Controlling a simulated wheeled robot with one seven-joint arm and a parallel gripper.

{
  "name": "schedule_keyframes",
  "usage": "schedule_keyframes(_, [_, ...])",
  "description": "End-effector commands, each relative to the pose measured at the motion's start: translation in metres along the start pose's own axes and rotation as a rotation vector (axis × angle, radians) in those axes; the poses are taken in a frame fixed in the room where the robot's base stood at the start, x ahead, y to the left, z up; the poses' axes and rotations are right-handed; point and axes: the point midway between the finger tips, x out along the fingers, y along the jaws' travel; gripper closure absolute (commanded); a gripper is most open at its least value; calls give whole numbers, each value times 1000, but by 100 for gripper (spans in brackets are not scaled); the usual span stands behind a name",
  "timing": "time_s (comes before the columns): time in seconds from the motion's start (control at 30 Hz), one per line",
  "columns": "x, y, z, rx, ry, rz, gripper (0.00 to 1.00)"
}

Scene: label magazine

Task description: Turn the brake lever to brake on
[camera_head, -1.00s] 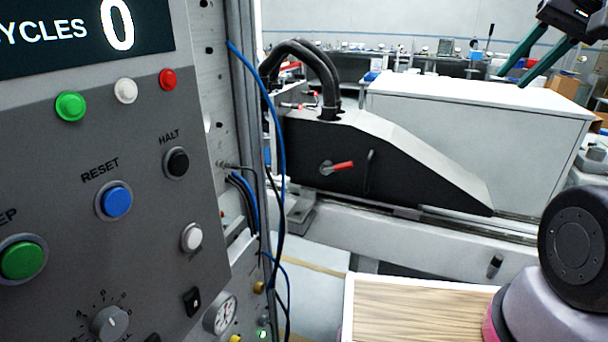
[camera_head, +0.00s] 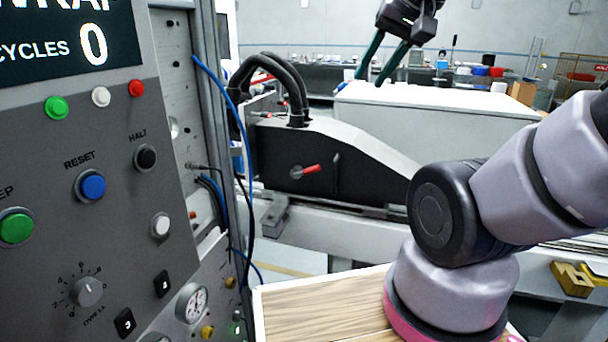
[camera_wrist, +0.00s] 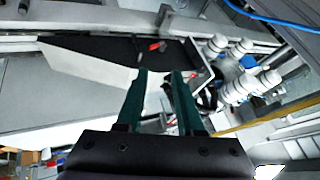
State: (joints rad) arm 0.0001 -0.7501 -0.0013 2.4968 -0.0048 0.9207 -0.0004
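The brake lever (camera_head: 312,169) is a small red handle on a round silver hub, on the dark side face of a black-and-grey housing (camera_head: 350,148). It points right and slightly up in the head view. In the wrist view the red lever (camera_wrist: 157,46) shows small, beyond the fingertips. My gripper (camera_head: 385,58) has two green fingers and is raised above the white cabinet in the head view, well apart from the lever. In the wrist view the fingers (camera_wrist: 160,75) stand apart with nothing between them. Any on or off marking is too small to read.
A grey control panel (camera_head: 125,225) with buttons and dials stands close on the left. Blue and black cables (camera_head: 226,85) hang beside it. A white cabinet (camera_head: 430,118) stands behind the housing. A wooden top (camera_head: 330,312) lies at the lower middle.

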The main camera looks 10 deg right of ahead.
Motion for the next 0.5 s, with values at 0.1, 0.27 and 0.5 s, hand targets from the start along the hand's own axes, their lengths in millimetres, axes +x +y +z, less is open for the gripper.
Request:
schedule_keyframes(0.1, [4, -2, -2, 21, -15, -3, 43])
schedule_keyframes(0.27, [32, -11, -15, 158, -102, -20, 43])
schedule_keyframes(0.5, [108, -22, -49, 528, -280, -60, 43])
